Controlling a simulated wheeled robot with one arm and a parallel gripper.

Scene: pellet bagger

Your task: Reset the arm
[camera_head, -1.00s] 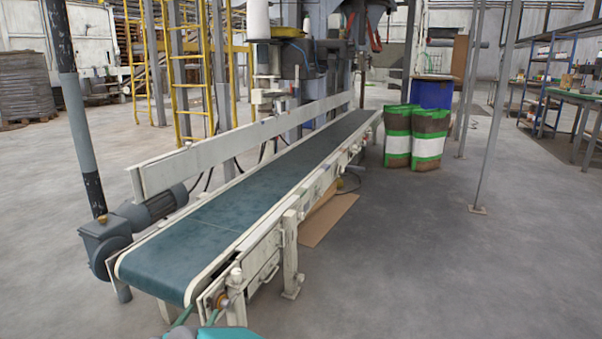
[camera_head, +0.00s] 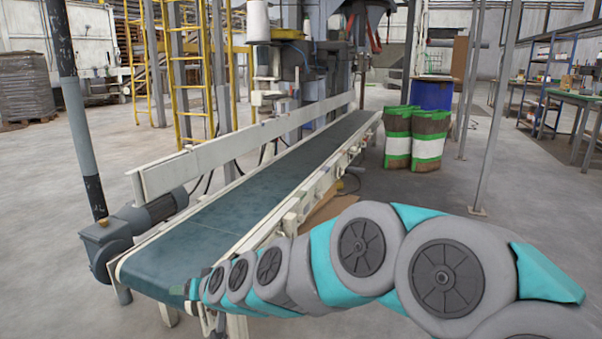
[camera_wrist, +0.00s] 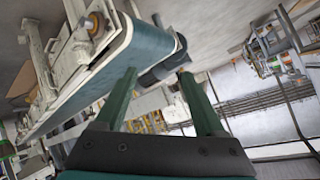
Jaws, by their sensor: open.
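My arm (camera_head: 365,252) stretches from the lower right of the head view towards the near end of the conveyor. My gripper (camera_head: 191,288) is small at its left end, in front of the belt's near end. In the wrist view my gripper (camera_wrist: 158,76) shows two green fingers well apart, with nothing between them. The conveyor's blue-green belt (camera_head: 245,208) is bare. The belt's end also shows in the wrist view (camera_wrist: 148,44), tilted, beyond the fingers. I cannot tell how far the fingers are from it.
A grey motor (camera_head: 162,205) sits at the conveyor's near left, beside a dark post (camera_head: 78,120). Green, white and brown sacks (camera_head: 415,140) stand by a blue drum (camera_head: 432,95) at the back. A thin post (camera_head: 492,120) stands right. Open floor lies between the conveyor and that post.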

